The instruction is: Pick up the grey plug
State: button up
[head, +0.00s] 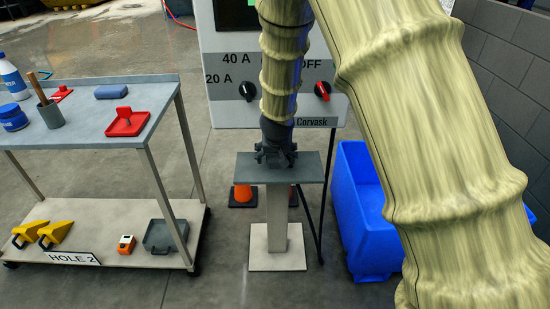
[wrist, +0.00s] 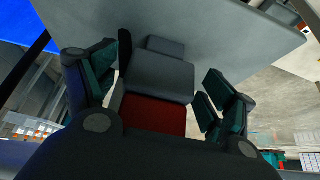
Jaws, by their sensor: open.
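In the wrist view, a grey block that looks like the grey plug (wrist: 160,78) lies between the two fingers of my gripper (wrist: 158,92). A dark red part (wrist: 155,117) shows just below it; I cannot tell whether it belongs to the plug. The fingers stand apart, one on each side of the block, with a visible gap on the right. In the head view, my gripper (head: 275,156) points down at the top of a small grey pedestal table (head: 312,170). The gripper hides the plug there.
A panel with a black knob (head: 247,91) and a red knob (head: 322,91) stands behind the pedestal. A blue bin (head: 372,235) is on the right. A two-shelf cart (head: 90,130) on the left holds a red holder (head: 126,122), bottles and tools. Orange cones stand behind the pedestal.

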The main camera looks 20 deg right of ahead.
jog(key=shift+x, duration=0.85)
jog(key=shift+r, duration=0.1)
jog(key=c, duration=1.3)
jog(key=shift+o, duration=0.2)
